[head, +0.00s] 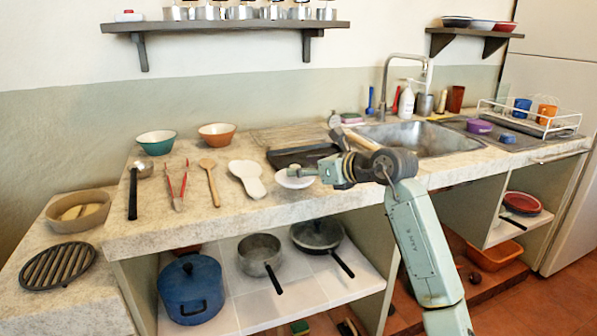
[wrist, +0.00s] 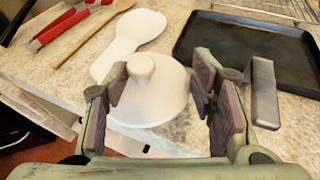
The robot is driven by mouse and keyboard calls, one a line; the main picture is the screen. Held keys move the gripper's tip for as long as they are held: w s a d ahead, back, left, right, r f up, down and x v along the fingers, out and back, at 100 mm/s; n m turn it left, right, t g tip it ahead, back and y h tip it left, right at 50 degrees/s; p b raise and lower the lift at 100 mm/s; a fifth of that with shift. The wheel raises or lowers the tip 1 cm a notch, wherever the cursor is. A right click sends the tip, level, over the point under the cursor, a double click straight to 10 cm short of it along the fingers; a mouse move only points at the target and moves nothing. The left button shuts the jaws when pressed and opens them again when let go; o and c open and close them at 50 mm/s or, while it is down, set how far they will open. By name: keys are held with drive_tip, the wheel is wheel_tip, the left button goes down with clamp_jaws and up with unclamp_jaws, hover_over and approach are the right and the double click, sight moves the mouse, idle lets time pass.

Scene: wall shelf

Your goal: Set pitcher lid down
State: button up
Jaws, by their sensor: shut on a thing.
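The pitcher lid (wrist: 152,90) is a white, round, shallow dome with a small knob on top. In the head view the lid (head: 294,178) is at the counter's front edge, just right of the white spoon rest. My gripper (wrist: 160,80) is shut on the lid, one finger on each side of it. In the head view my gripper (head: 318,172) reaches in from the right, low over the counter. I cannot tell whether the lid touches the countertop. The pitcher cannot be made out.
The white spoon rest (head: 247,177) lies close on the left, with a wooden spoon (head: 209,180) and red tongs (head: 178,188) beyond. A dark baking tray (wrist: 245,55) lies behind on the right. The sink (head: 420,140) is farther right. Bare stone counter (head: 180,225) shows along the front left.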

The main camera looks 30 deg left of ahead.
sight(300, 178)
drive_tip(key=shift+w+a, duration=0.45)
drive_tip(key=shift+a, duration=0.25)
drive_tip(key=f, duration=0.1)
drive_tip(key=f+p, duration=0.1)
drive_tip(key=a+f, duration=0.1)
drive_tip(key=shift+w+a+f+p, duration=0.1)
drive_tip(key=shift+w+f+p, duration=0.05)
drive_tip(key=shift+w+p, duration=0.2)
drive_tip(key=shift+f, duration=0.25)
drive_tip(key=shift+f, duration=0.15)
drive_tip(key=o, duration=1)
drive_tip(key=shift+d+r, duration=0.2)
drive_tip(key=b+v, duration=0.2)
drive_tip(key=v, duration=0.9)
drive_tip(key=shift+s+d+r+b, duration=0.2)
drive_tip(key=shift+d+b, duration=0.05)
drive_tip(key=shift+b, duration=0.15)
